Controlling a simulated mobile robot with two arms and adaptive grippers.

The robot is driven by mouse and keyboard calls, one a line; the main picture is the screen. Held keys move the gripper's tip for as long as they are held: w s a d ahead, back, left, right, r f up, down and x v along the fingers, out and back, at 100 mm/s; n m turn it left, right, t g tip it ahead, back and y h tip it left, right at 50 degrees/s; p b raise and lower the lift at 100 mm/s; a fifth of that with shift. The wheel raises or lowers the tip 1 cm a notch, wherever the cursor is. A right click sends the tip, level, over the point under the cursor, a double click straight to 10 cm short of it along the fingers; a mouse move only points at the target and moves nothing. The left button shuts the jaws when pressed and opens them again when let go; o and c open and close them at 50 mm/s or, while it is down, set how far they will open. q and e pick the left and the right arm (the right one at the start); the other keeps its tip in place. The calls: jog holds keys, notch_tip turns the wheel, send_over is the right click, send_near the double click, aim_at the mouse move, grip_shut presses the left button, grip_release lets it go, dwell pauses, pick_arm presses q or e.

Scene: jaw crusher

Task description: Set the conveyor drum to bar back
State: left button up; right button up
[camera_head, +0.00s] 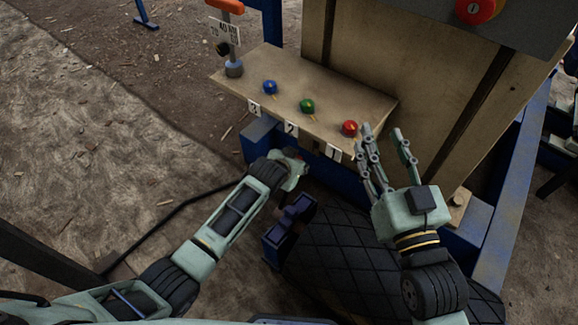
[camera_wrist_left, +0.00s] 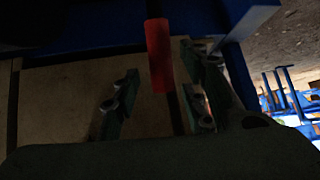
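A dark drum with a diamond-grooved surface (camera_head: 345,250) lies low at the blue frame, below the wooden shelf. My right arm covers part of it. My right gripper (camera_head: 386,138) is above the drum, beside the shelf's right front corner, with its fingers spread and nothing between them. My left gripper (camera_head: 292,162) reaches under the shelf's front edge, and its fingertips are mostly hidden in the head view. In the left wrist view its fingers (camera_wrist_left: 160,88) are apart. A red bar (camera_wrist_left: 158,55) shows between them; I cannot tell whether they touch it.
The wooden shelf (camera_head: 345,87) carries blue (camera_head: 270,87), green (camera_head: 307,105) and red (camera_head: 349,128) knobs above number tags. An orange-topped lever (camera_head: 232,40) stands at its left. A red button (camera_head: 475,10) is at upper right. Open ground lies left.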

pick_arm(q)
jog(key=v, duration=0.9)
jog(key=shift+d+f, duration=0.1)
dwell(0.3)
